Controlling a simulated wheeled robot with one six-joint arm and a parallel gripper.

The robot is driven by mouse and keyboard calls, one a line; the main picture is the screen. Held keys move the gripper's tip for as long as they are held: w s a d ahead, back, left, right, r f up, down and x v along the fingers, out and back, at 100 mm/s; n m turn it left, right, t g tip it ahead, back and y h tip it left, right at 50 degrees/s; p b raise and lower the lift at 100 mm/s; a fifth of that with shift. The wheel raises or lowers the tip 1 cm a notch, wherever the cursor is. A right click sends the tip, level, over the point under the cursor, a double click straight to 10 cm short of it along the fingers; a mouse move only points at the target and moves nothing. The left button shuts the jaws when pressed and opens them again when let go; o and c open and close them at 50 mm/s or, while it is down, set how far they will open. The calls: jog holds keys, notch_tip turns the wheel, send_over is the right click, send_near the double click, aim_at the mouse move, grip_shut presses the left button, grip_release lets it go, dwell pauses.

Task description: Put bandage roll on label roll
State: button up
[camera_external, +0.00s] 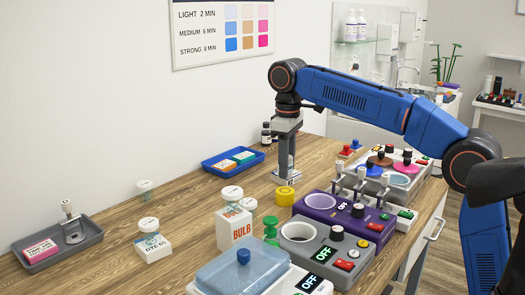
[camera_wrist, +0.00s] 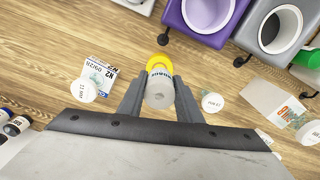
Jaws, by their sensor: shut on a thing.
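My gripper (camera_external: 289,174) points down over the wooden table. In the wrist view its two fingers (camera_wrist: 159,98) are shut on a pale cylindrical roll with dark print, which I take as the bandage roll (camera_wrist: 160,88). In the external view the held roll is small and mostly covered by the gripper. A yellow roll, which I take as the label roll (camera_external: 285,196), stands on the table just in front of the gripper. In the wrist view the yellow label roll (camera_wrist: 159,63) is partly hidden behind the held roll. I cannot tell if the two touch.
A purple device (camera_external: 320,212) and a grey device (camera_external: 345,262) stand to the right and front. A blue tray (camera_external: 212,166) lies behind on the left. A BULB box (camera_external: 234,232) and a DYE box (camera_external: 152,247) stand in front left. Bare wood lies left of the yellow roll.

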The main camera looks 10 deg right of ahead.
jog(key=shift+f, duration=2.15)
jog(key=o, duration=1)
jog(key=shift+f, duration=0.1)
notch_tip(320, 180, up, 12)
jog(key=shift+r, duration=0.15)
jog(key=shift+d, duration=0.1)
